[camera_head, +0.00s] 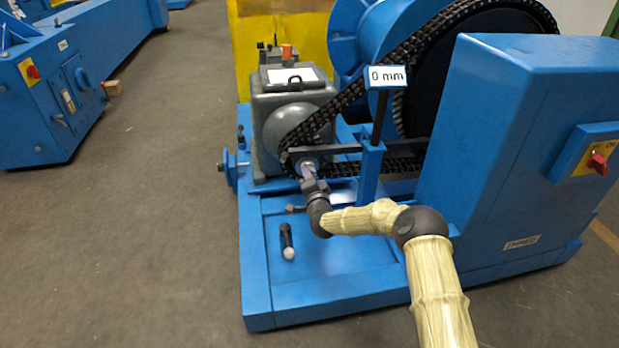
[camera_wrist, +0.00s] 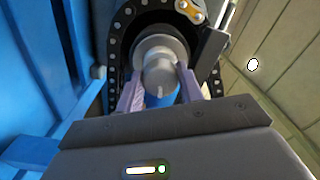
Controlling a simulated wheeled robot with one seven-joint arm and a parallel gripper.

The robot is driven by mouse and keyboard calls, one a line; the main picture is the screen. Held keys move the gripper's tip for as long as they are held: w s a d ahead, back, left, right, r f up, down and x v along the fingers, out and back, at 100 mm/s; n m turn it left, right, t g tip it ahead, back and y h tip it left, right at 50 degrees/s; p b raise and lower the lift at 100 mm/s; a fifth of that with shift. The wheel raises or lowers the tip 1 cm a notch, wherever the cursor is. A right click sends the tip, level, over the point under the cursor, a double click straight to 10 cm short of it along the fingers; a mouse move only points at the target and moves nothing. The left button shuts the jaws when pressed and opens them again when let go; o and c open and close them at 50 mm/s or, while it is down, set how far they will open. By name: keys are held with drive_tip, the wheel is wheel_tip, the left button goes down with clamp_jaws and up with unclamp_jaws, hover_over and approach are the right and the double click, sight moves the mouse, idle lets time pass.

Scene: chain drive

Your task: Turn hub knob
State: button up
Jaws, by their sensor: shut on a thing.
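The hub knob (camera_wrist: 160,72) is a grey metal cylinder at the centre of the small sprocket, in the upper middle of the wrist view. My gripper (camera_wrist: 160,90) has its two pale lilac fingers on either side of the knob, shut on it. In the head view my gripper (camera_head: 308,176) reaches the front of the small sprocket, below the grey gearbox (camera_head: 285,100). The knob is mostly hidden there by the fingers and wrist. The black chain (camera_wrist: 115,50) loops around the sprocket, with a brass-coloured link (camera_wrist: 190,10) at its upper right.
A gauge sign (camera_head: 387,77) reading "0 mm" stands on a blue post right of my gripper. A blue cabinet (camera_head: 500,150) with a red switch (camera_head: 598,163) rises at the right. A black-handled tool (camera_head: 286,240) lies on the blue base frame (camera_head: 257,290).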

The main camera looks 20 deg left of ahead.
drive_tip(key=shift+f, duration=0.1)
drive_tip(key=o, duration=1)
drive_tip(key=p+v, duration=0.8)
drive_tip(key=v, duration=0.9)
drive_tip(key=shift+s, duration=0.25)
